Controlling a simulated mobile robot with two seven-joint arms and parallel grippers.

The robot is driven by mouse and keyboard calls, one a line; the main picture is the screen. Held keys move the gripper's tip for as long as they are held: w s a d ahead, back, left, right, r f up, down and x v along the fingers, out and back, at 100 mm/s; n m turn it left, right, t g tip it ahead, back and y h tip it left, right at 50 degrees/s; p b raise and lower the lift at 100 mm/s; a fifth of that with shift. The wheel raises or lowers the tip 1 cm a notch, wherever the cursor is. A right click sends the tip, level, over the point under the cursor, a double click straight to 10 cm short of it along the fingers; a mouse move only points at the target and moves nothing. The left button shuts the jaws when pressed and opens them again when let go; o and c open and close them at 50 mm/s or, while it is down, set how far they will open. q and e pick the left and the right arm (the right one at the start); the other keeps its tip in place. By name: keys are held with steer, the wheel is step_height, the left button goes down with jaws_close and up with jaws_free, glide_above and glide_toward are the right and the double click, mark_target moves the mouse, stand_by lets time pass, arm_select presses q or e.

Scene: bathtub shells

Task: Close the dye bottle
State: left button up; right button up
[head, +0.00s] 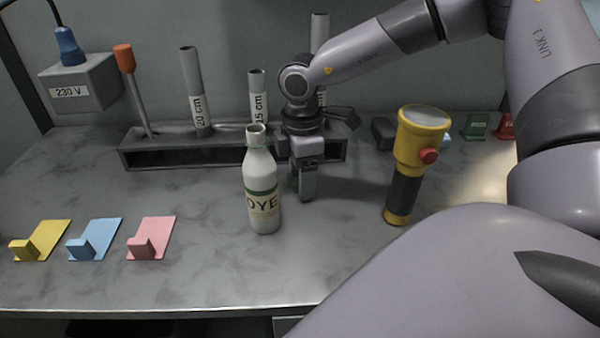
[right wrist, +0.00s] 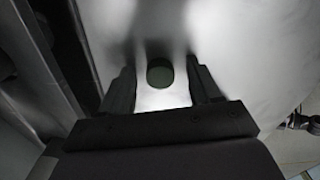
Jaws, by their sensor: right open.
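The dye bottle (head: 262,190) stands upright on the counter in the head view. It is white with a green-banded DYE label, and its neck at the top is open with no cap on it. My right gripper (head: 301,190) points down just right of the bottle, low over the counter, with its fingers apart. A small green thing (head: 295,183), perhaps the bottle's cap, is partly hidden by the fingers. In the right wrist view a dark greenish round thing (right wrist: 160,73) shows between the open fingers (right wrist: 162,80); I cannot tell whether they touch it. My left gripper is out of view.
A yellow and black flashlight (head: 404,165) stands to the right. Behind is a grey rack (head: 150,155) with upright tubes. Yellow, blue and pink tabbed plates (head: 152,236) lie at the left. A 230 V box (head: 80,85) is at the back left. The front counter is clear.

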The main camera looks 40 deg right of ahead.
steer(key=c, duration=1.1)
steer(key=shift+r, duration=0.1)
step_height(320, 180, up, 20)
stand_by(0.4)
